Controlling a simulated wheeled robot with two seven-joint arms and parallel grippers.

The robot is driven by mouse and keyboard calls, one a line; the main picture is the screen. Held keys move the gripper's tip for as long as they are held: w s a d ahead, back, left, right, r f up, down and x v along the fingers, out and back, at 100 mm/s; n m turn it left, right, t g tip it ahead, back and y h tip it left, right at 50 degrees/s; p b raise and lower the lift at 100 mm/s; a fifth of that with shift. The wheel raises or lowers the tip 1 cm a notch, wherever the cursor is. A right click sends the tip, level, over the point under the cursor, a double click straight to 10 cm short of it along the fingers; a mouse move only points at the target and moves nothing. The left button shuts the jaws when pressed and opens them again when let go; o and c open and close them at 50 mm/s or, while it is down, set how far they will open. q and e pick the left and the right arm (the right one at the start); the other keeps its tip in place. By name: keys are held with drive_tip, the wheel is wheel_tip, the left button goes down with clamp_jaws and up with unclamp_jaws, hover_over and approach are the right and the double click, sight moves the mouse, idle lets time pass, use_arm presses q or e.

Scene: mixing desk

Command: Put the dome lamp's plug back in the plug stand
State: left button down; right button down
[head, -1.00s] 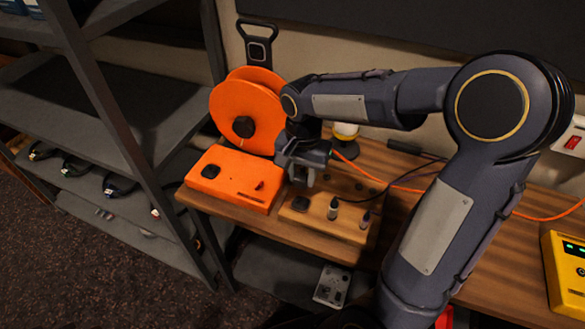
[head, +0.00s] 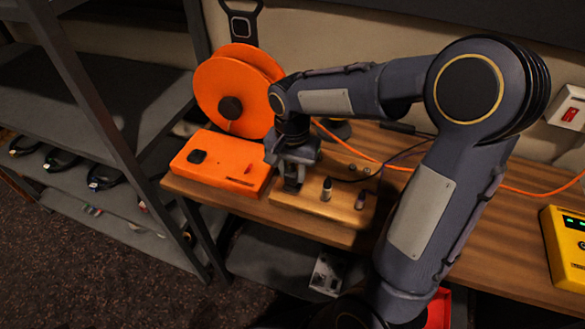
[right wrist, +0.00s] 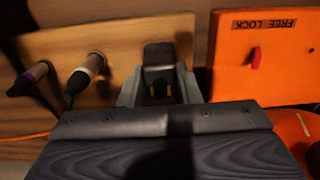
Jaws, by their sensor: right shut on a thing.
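My right gripper (head: 292,180) is low over the left end of the wooden plug stand (head: 342,222). I cannot tell whether the plug is seated or just above. Two other plugs stand upright in the stand, a pale-topped one (right wrist: 86,72) and a purple-banded one (right wrist: 28,78). The dome lamp is mostly hidden behind my arm; a dark base (head: 338,128) shows. My left gripper is out of view.
An orange box (head: 222,165) sits left of the stand, close to my gripper, with an orange reel (head: 238,92) behind. An orange cable (head: 375,160) crosses the desk behind the stand. A yellow device (head: 566,250) stands at right. Grey shelves (head: 110,130) are at left.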

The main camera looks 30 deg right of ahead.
sight(293, 171)
drive_tip(key=shift+f+b, duration=0.4)
drive_tip(key=shift+f, duration=0.3)
drive_tip(key=shift+f+b, duration=0.4)
drive_tip(key=shift+f, duration=0.2)
idle(1.7)
drive_tip(key=c, duration=1)
unclamp_jaws()
drive_tip(key=shift+o, duration=0.2)
wheel_tip(293, 171, up, 8)
drive_tip(key=shift+f, duration=0.2)
drive_tip(key=shift+r, duration=0.15)
